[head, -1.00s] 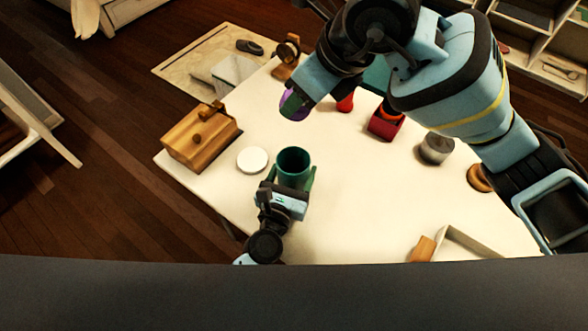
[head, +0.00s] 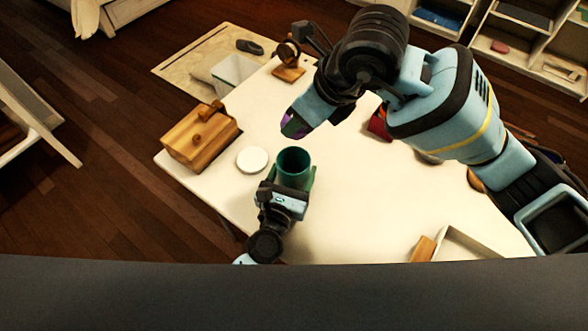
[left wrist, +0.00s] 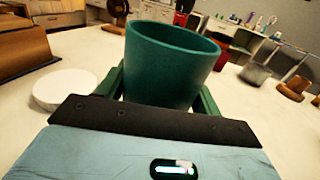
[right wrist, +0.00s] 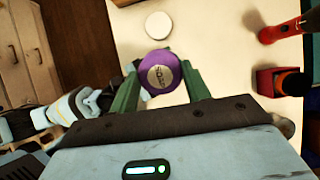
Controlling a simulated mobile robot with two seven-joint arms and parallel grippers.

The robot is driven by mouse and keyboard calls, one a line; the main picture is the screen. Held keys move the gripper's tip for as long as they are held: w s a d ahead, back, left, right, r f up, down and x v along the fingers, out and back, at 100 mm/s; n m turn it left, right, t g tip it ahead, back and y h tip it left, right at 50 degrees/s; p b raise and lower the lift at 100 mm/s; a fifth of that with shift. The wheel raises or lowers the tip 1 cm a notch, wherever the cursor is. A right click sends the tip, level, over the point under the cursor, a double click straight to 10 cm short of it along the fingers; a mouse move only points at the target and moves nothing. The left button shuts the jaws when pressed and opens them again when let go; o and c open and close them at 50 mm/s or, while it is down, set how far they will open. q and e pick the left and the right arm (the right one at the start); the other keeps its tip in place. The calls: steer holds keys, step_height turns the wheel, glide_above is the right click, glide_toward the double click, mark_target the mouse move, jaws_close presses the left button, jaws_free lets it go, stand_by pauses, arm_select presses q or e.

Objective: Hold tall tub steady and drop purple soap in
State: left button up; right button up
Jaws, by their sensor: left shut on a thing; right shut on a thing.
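The tall tub (head: 293,164) is a dark green open cylinder standing upright on the white table. It also shows in the left wrist view (left wrist: 170,62). My left gripper (head: 288,180) is shut around the tub, one finger on each side. The purple soap (right wrist: 160,72), a round piece with lettering on its face, is between the fingers of my right gripper (right wrist: 160,88). In the head view, the soap (head: 294,126) is mostly hidden by the right gripper, which is above the table, just behind the tub and apart from it.
A white round lid (head: 252,160) lies left of the tub. A wooden box (head: 200,140) stands at the table's left edge. A red box (head: 378,123) is partly hidden behind my right arm. A white tray (head: 470,245) is at the front right. The table right of the tub is clear.

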step_height(320, 180, down, 8)
stand_by(1.1)
steer(key=o, duration=1.1)
steer(key=v, duration=1.2)
arm_select(q)
steer(key=o, duration=1.1)
steer(key=shift+s, duration=0.1)
